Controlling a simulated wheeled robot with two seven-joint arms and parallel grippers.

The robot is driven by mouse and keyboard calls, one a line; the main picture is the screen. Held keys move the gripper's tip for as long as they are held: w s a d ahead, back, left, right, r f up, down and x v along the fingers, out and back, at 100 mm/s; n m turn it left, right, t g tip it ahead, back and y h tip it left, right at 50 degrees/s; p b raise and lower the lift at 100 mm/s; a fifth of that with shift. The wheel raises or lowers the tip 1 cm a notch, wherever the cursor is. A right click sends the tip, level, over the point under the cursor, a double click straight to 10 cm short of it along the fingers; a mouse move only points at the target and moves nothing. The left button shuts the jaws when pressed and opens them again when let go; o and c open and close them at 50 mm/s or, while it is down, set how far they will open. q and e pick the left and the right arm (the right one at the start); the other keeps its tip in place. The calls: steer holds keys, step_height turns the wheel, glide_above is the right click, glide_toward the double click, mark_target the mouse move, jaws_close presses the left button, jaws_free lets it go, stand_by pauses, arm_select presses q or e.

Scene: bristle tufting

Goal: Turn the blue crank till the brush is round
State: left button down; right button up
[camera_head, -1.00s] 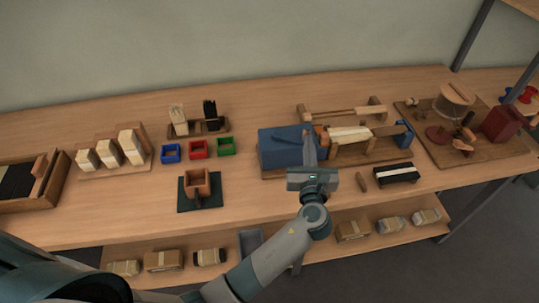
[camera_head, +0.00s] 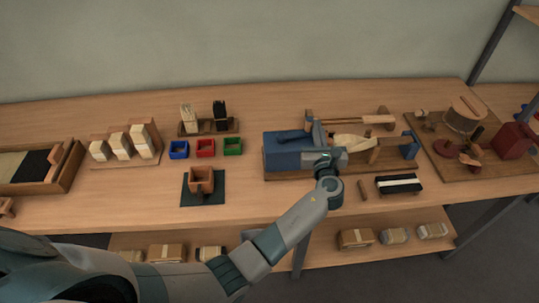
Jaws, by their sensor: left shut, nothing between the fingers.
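A machine on a wooden base has a large blue box (camera_head: 285,156) at its left end. A darker blue bar on top of the box, perhaps the crank (camera_head: 291,135), lies near my gripper. A pale brush (camera_head: 352,143) lies along the machine to the right of the box; it looks rounded and narrows towards the right, but its exact shape is too small to tell. My left gripper (camera_head: 318,132) is shut and empty at the box's right end. It hides the place where box and brush meet; whether it touches the bar I cannot tell. My right gripper is out of view.
A wooden rail (camera_head: 350,119) stands behind the machine. A black block with a white stripe (camera_head: 399,184) and a small wooden peg (camera_head: 362,190) lie in front. Another wooden machine (camera_head: 465,116) is at right. Small blue, red and green trays (camera_head: 205,147) stand left, with clear table between.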

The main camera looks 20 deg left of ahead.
arm_select(q)
steer(key=shift+x, duration=0.85)
steer(key=shift+a, duration=0.15)
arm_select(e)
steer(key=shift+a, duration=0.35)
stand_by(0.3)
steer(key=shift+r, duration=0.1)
